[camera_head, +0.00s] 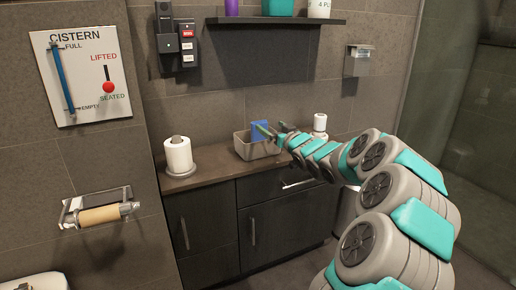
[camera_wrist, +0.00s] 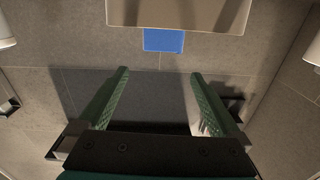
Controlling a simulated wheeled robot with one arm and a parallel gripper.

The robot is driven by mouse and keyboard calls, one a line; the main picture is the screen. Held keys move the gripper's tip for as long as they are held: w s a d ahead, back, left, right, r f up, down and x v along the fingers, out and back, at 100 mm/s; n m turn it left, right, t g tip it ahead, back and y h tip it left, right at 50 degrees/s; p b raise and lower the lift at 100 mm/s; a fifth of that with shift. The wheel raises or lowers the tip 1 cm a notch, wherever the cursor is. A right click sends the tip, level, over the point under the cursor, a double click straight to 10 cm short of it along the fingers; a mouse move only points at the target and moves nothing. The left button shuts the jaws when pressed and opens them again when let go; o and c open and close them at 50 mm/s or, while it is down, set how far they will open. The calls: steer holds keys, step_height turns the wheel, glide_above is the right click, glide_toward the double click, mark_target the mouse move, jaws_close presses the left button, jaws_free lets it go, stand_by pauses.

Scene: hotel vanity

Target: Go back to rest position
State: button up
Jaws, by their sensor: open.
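My gripper (camera_head: 266,131) is at the end of my outstretched arm, near the rim of a grey bin on the vanity counter. In the wrist view my gripper (camera_wrist: 158,76) has its two green fingers spread wide, with nothing between them. A blue item (camera_head: 259,124) shows at the bin, partly hidden behind my fingers. In the wrist view the blue item (camera_wrist: 163,40) sits at the edge of the bin (camera_wrist: 180,14), just beyond my fingertips and apart from them.
A paper roll on a holder (camera_head: 179,157) stands left on the counter (camera_head: 212,172); another white roll (camera_head: 320,122) stands right. A shelf (camera_head: 275,20) hangs above. A cistern board (camera_head: 84,75) and a wall roll holder (camera_head: 99,212) are left. Glass (camera_head: 460,100) is right.

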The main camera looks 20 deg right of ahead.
steer(key=shift+s+d, duration=0.1)
steer(key=shift+s, duration=0.85)
steer(key=s+a+f+g+h, duration=0.1)
steer(key=s+a+f+g, duration=0.3)
steer(key=s+a, duration=0.35)
steer(key=s+a+f+g+h, duration=0.1)
steer(key=s+a+f+g, duration=0.35)
steer(key=s+a, duration=0.3)
steer(key=s+a+f+g, duration=0.2)
steer(key=s+a+g, duration=0.1)
steer(key=s, duration=1)
steer(key=s+a+f+g, duration=0.3)
steer(key=s+g, duration=0.1)
steer(key=s, duration=0.9)
steer(key=s+a+f+g+y, duration=0.1)
steer(key=s+a+g, duration=0.3)
steer(key=s, duration=0.9)
steer(key=shift+s+f, duration=0.3)
steer(key=shift+f, duration=0.4)
